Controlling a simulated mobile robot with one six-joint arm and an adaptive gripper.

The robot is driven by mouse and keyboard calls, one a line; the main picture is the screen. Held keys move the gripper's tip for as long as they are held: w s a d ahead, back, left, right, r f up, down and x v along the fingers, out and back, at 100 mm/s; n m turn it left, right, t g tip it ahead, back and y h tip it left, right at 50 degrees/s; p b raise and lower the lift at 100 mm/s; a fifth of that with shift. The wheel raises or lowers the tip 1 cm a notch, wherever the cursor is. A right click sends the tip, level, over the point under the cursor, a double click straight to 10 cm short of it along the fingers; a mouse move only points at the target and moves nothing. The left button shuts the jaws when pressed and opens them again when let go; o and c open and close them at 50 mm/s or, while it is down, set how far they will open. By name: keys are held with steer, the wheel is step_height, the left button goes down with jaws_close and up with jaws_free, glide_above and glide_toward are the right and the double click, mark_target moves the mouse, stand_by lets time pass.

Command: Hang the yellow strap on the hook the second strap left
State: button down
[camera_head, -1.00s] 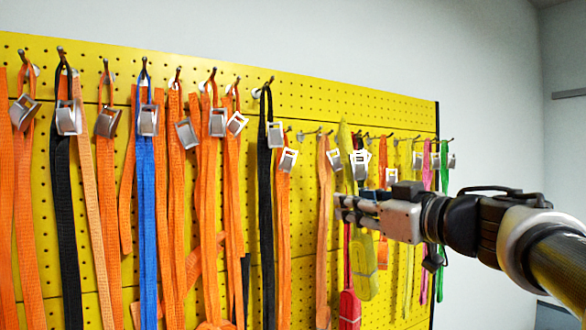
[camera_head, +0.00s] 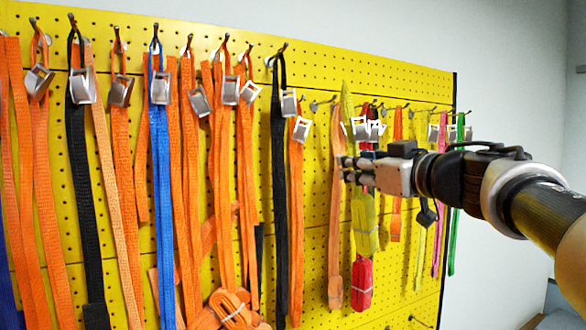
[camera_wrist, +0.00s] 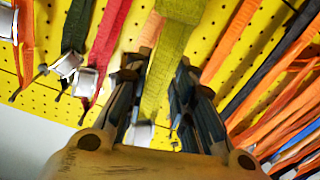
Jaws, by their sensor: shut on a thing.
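The yellow strap (camera_head: 365,225) hangs vertically in the head view, with its upper end (camera_head: 347,98) above my gripper and a bundled lower part below it. My gripper (camera_head: 345,168) reaches in from the right and is shut on the strap. In the wrist view the strap (camera_wrist: 174,45) passes between the two fingers of my gripper (camera_wrist: 156,72). A metal hook (camera_head: 322,104) sticks out of the board just left of the strap's top; I cannot tell whether it is bare. Whether the strap's top touches a hook is unclear.
A yellow perforated board (camera_head: 330,60) carries rows of hooks. A peach strap (camera_head: 335,240) hangs just left of my gripper, and a red bundle (camera_head: 362,285) hangs below. A black strap (camera_head: 280,200), orange straps and a blue strap (camera_head: 163,200) crowd the left. Pink and green (camera_head: 453,240) straps hang right.

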steer(key=x, duration=0.2)
steer(key=f+x, duration=0.1)
steer(key=x, duration=0.2)
steer(key=shift+w+f, duration=0.15)
steer(key=shift+f, duration=0.1)
stand_by(0.3)
steer(key=shift+f, duration=0.1)
stand_by(0.5)
steer(key=c, duration=1.3)
jaws_free()
